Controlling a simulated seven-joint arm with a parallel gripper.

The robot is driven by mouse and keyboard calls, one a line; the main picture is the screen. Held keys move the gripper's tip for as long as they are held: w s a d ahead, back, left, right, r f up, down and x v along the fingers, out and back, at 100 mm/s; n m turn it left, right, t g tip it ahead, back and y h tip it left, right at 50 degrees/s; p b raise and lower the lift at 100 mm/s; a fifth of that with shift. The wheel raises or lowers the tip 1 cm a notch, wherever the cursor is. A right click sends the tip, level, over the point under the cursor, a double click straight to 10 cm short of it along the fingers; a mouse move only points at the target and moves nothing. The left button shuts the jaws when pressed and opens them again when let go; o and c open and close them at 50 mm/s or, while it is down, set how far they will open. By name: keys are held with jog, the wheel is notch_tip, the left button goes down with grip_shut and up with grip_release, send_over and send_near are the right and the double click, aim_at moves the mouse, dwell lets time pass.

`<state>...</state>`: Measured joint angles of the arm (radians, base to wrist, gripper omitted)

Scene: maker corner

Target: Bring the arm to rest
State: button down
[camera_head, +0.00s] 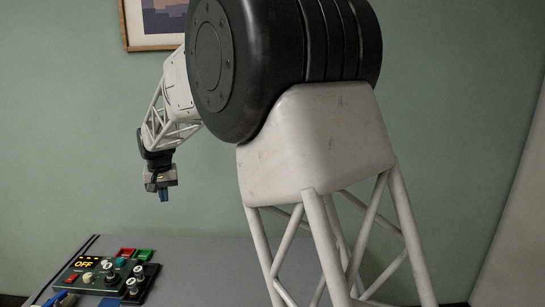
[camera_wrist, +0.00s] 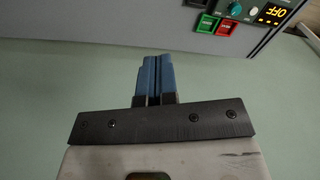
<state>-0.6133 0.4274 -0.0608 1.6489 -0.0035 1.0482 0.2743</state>
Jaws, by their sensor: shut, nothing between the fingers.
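My gripper (camera_head: 163,195) hangs from the arm at the left of the head view, pointing down, well above the grey table. In the wrist view, its blue fingers (camera_wrist: 154,77) are pressed together with nothing between them. The gripper touches nothing. A large part of my arm fills the middle of the head view and hides some of the table and wall.
A dark control panel (camera_head: 72,277) with a lit "OFF" display and knobs lies on the grey table (camera_head: 200,262) at lower left. A framed picture (camera_head: 134,40) hangs on the green wall.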

jog(key=s+d+r+m, duration=0.1)
jog(key=s+d+r, duration=0.2)
jog(key=s+d, duration=0.55)
jog(key=s+d+r+t, duration=0.1)
jog(key=s+d+r, duration=0.2)
jog(key=d, duration=1.1)
jog(key=s+d+r+m, duration=0.1)
jog(key=s+d+r, duration=0.3)
jog(key=d, duration=0.8)
jog(key=s+d+f, duration=0.3)
jog(key=s+d, duration=0.3)
jog(key=s, duration=0.3)
jog(key=s+d+f+m, duration=0.1)
jog(key=s+d+f, duration=0.2)
jog(key=s+d, duration=0.3)
jog(key=s+d+f+m, duration=0.1)
jog(key=s+d+f, duration=0.2)
jog(key=s, duration=1.1)
jog(key=d, duration=0.3)
jog(key=shift+t+h, duration=0.4)
jog(key=shift+a+r, duration=0.1)
